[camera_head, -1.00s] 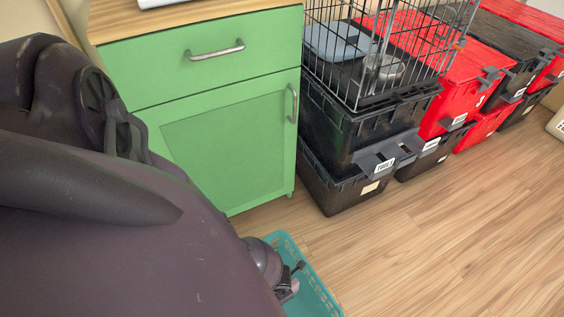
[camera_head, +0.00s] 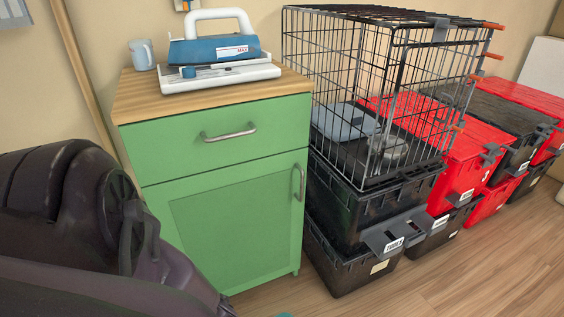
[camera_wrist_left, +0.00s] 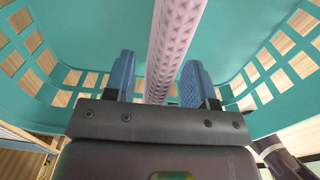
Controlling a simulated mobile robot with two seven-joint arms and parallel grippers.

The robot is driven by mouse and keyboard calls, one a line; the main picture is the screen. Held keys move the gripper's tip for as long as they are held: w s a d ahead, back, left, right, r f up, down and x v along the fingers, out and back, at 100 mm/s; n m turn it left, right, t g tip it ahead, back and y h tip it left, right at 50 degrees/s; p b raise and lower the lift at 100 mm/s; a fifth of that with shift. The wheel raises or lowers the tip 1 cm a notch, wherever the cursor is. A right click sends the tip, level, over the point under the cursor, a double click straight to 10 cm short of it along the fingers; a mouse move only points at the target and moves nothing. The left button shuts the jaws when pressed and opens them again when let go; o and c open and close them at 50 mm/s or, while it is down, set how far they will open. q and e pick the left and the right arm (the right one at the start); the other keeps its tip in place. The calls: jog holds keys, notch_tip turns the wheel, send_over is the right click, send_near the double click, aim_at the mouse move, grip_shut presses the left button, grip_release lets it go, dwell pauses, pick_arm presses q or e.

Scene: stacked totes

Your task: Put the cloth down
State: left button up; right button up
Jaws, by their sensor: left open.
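In the left wrist view, a pale pink strip with a raised pattern (camera_wrist_left: 172,45), apparently the cloth seen edge-on, stands in a teal basket (camera_wrist_left: 100,25). My left gripper (camera_wrist_left: 158,78) is open, with one blue finger on each side of the strip. Small gaps show between the strip and both fingers. The strip's lower end is hidden behind the gripper body. In the head view my left arm fills the lower left, its gripper is out of frame, and only a teal sliver shows at the bottom edge. My right gripper is in neither view.
A green cabinet (camera_head: 235,220) stands ahead, with a blue and white appliance (camera_head: 215,50) and a mug (camera_head: 142,55) on top. To its right, a wire cage (camera_head: 330,50) rests on black totes (camera_head: 345,215), with red totes (camera_head: 465,165) beyond. Wooden floor (camera_head: 470,270) is clear at lower right.

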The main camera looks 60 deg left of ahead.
pick_arm(q)
jog(key=r+p, duration=0.1)
jog(key=r, duration=0.1)
jog(key=r+p, duration=0.1)
jog(key=r, duration=0.1)
jog(key=w+r+p, duration=0.1)
jog(key=r+p, duration=0.1)
jog(key=shift+r, duration=0.15)
notch_tip(320, 180, up, 4)
jog(key=p, duration=0.3)
jog(key=shift+r, duration=0.2)
jog(key=shift+s+r+p, duration=0.4)
jog(key=shift+r, duration=0.2)
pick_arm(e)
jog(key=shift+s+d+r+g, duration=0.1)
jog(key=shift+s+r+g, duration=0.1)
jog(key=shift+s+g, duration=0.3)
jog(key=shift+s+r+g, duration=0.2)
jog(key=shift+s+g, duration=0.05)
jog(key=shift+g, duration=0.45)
pick_arm(q)
jog(key=shift+s, duration=0.1)
